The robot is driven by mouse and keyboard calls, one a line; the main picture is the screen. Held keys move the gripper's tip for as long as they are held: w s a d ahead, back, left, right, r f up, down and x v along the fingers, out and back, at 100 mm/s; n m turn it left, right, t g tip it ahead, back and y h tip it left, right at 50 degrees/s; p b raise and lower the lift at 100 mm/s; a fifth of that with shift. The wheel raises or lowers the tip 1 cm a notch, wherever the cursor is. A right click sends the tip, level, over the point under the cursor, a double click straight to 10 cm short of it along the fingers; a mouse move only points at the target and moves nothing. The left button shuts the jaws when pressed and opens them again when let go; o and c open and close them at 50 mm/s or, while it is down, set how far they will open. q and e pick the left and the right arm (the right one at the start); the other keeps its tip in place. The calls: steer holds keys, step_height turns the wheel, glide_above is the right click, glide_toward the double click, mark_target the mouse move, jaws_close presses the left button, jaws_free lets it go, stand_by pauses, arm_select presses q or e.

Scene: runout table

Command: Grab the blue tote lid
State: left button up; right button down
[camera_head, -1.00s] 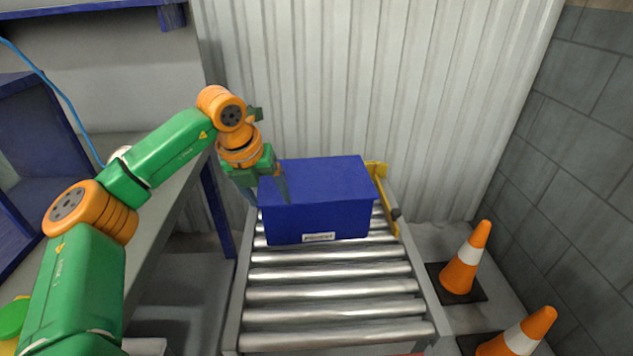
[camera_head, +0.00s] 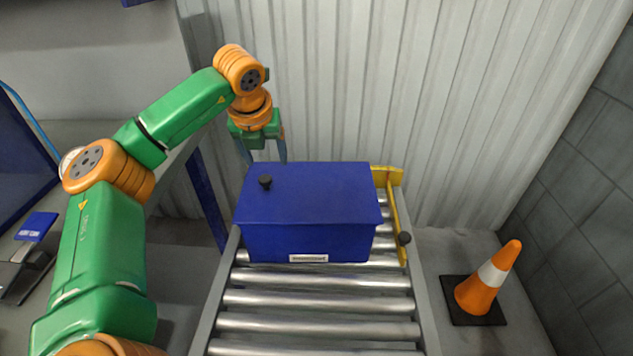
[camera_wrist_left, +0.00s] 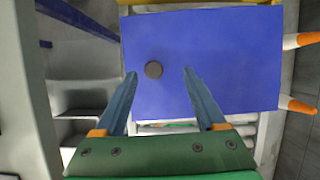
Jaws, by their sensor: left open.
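The blue tote lid (camera_head: 325,190) lies on top of the blue tote (camera_head: 300,243), which stands on the roller table. A small black knob (camera_head: 265,181) sticks up near the lid's left side. My left gripper (camera_head: 265,161) is open and empty, fingers pointing down, at the lid's far left edge in the head view. In the left wrist view, the lid (camera_wrist_left: 225,60) fills the middle and the knob (camera_wrist_left: 153,70) appears between the two fingertips (camera_wrist_left: 160,73). The fingers look apart from the knob; their exact height above the lid is unclear. My right gripper is out of view.
A yellow stop and rail (camera_head: 390,178) with a black knob sit at the table's right side. Bare rollers (camera_head: 315,302) lie in front of the tote. An orange cone (camera_head: 485,285) stands on the floor at right. A corrugated wall (camera_head: 450,120) is close behind.

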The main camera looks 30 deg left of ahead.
mark_target(265, 178)
arm_select(q)
steer(key=f, duration=0.1)
steer(key=a+f, duration=0.1)
steer(key=f, duration=0.3)
steer(key=shift+s+a+f, duration=0.1)
steer(key=shift+a+f, duration=0.15)
steer(key=shift+a, duration=0.05)
steer(key=shift+w+f, duration=0.2)
steer(key=shift+f, duration=0.05)
steer(key=shift+s+r, duration=0.1)
jaws_close()
stand_by(0.7)
